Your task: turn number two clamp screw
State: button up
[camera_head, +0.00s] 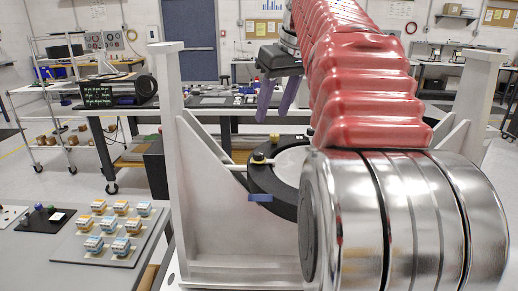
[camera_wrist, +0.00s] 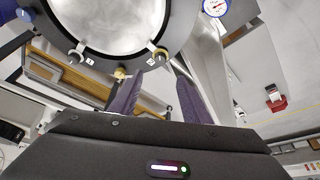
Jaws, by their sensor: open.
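The mirror fixture shows in the head view as a black ring (camera_head: 273,183) around a pale round mirror (camera_head: 293,165), held in a white frame (camera_head: 205,215). In the wrist view the ring (camera_wrist: 112,62) carries two clamp screws, a left one (camera_wrist: 76,55) and a right one (camera_wrist: 160,54), each beside a small number label too small to read surely. A brass-yellow knob (camera_wrist: 120,73) lies between them. My gripper (camera_head: 273,114) has two purple fingers, apart and empty, above the ring. In the wrist view the fingertips (camera_wrist: 159,76) are near the right screw.
The white frame's uprights (camera_head: 173,110) rise close to my arm. A dial gauge (camera_wrist: 215,8) and a blue knob (camera_wrist: 25,14) are at the ring's sides. A panel with several small blocks (camera_head: 110,255) stands at left. A bench (camera_head: 225,112) is behind.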

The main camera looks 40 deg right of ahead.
aim_at(258, 153)
jog(key=x, duration=1.3)
jog(key=shift+w+f, duration=0.1)
jog(key=shift+f, duration=0.2)
jog(key=c, duration=1)
jog(key=shift+c, duration=0.2)
jog(key=shift+m, duration=0.3)
jog(key=m, duration=0.1)
jog(key=m+h, duration=0.1)
jog(key=m, duration=0.1)
jog(key=m+h, duration=0.1)
jog(key=shift+a, duration=0.25)
jog(key=m, duration=0.2)
jog(key=m+g+h, duration=0.1)
jog(key=m, duration=0.1)
jog(key=m+g, duration=0.1)
jog(key=m, duration=0.1)
jog(key=shift+w+a+h, duration=0.1)
jog(key=shift+w+h, duration=0.15)
jog(key=shift+h, duration=0.05)
